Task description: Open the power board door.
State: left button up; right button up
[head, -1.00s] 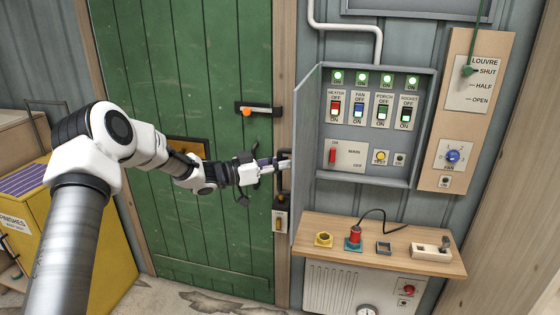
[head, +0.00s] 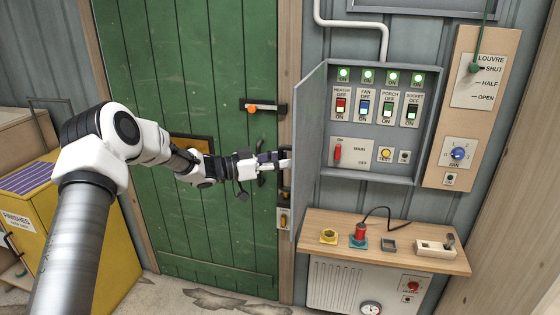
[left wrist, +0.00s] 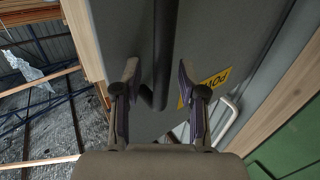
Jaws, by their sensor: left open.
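The grey power board door (head: 310,150) stands swung out to the left of the power board (head: 425,130), so the switches inside are uncovered. My left gripper (head: 284,160) is at the door's outer face, near its free edge. In the left wrist view the door's outer face (left wrist: 215,35) fills the upper middle, with part of a yellow label. A dark upright handle bar (left wrist: 163,45) runs between the two spread fingers of the left gripper (left wrist: 157,70). Whether the fingers touch the bar or door, I cannot tell. My right gripper is in neither view.
A green plank door (head: 225,100) with an orange-ended latch (head: 253,108) is behind my left arm. A wooden shelf (head: 320,247) with small parts sits below the board, above a white heater (head: 335,283). A yellow cabinet (head: 110,240) stands at left.

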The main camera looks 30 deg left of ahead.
pick_arm(q)
jog(key=shift+a, duration=0.1)
jog(key=v, duration=1.1)
jog(key=shift+s+a, duration=0.25)
jog(key=shift+s, duration=0.1)
